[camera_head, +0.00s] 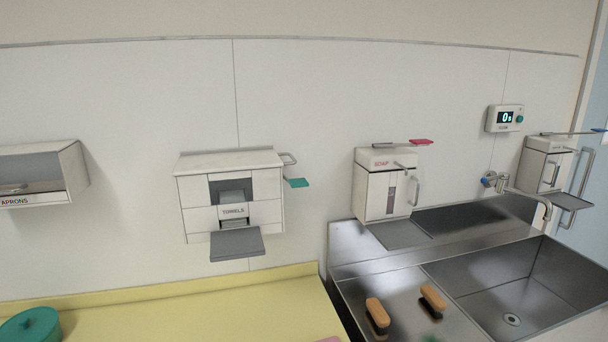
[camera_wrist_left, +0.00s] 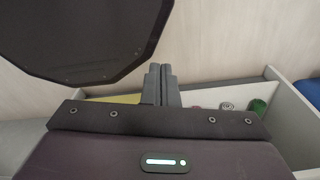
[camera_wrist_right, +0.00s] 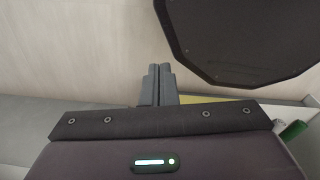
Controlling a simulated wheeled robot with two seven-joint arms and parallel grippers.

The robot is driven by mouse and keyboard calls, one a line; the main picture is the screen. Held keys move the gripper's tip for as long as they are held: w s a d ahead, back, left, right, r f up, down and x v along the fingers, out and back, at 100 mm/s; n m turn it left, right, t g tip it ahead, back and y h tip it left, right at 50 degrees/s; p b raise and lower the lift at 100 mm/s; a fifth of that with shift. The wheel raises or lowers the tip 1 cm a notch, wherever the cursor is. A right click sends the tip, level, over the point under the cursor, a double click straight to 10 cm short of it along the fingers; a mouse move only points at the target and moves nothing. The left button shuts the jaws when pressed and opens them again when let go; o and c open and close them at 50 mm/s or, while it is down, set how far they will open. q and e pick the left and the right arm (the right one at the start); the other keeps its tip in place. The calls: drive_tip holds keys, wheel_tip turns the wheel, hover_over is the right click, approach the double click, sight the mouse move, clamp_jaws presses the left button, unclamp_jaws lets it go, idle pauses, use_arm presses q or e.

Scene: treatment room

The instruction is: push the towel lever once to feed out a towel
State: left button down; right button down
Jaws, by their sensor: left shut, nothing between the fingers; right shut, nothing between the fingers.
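The white towel dispenser (camera_head: 231,205), labelled TOWELS, hangs on the wall in the middle of the head view. Its green towel lever (camera_head: 297,183) sticks out on the right side. A grey tray (camera_head: 236,244) juts out below the front, and no towel can be made out on it. My left gripper (camera_wrist_left: 160,82) is shut and empty in the left wrist view. My right gripper (camera_wrist_right: 158,82) is shut and empty in the right wrist view. Neither gripper shows in the head view, and both are away from the lever.
A soap dispenser (camera_head: 383,192) with a red lever (camera_head: 421,141) hangs to the right, above a steel sink (camera_head: 515,290) with two brushes beside it. An aprons box (camera_head: 40,175) hangs at left. A yellow counter (camera_head: 200,310) holds a green lidded pot (camera_head: 30,327).

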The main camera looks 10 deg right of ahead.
drive_tip(key=w+a+r+t+p, duration=0.15)
drive_tip(key=w+r+p, duration=0.25)
drive_tip(key=w+r, duration=0.65)
drive_tip(key=w+a+r+p, duration=0.2)
drive_tip(key=w+r+p, duration=0.1)
drive_tip(key=w+r, duration=0.75)
drive_tip(key=w+a+r+t+p, duration=0.1)
drive_tip(key=w+r+t, duration=0.3)
drive_tip(key=w+r, duration=0.6)
drive_tip(key=w+a+r+m+t+p, duration=0.1)
drive_tip(key=w+r+t+p, duration=0.3)
drive_tip(key=r, duration=3.3)
drive_tip(key=w+a+r+m+t+p, duration=0.1)
drive_tip(key=w+r+t, duration=0.4)
drive_tip(key=w+r, duration=1.1)
wheel_tip(320, 180, up, 9)
drive_tip(key=shift+w+a+f+p, duration=0.2)
drive_tip(key=shift+w+a+p, duration=0.15)
drive_tip(key=shift+p, duration=0.4)
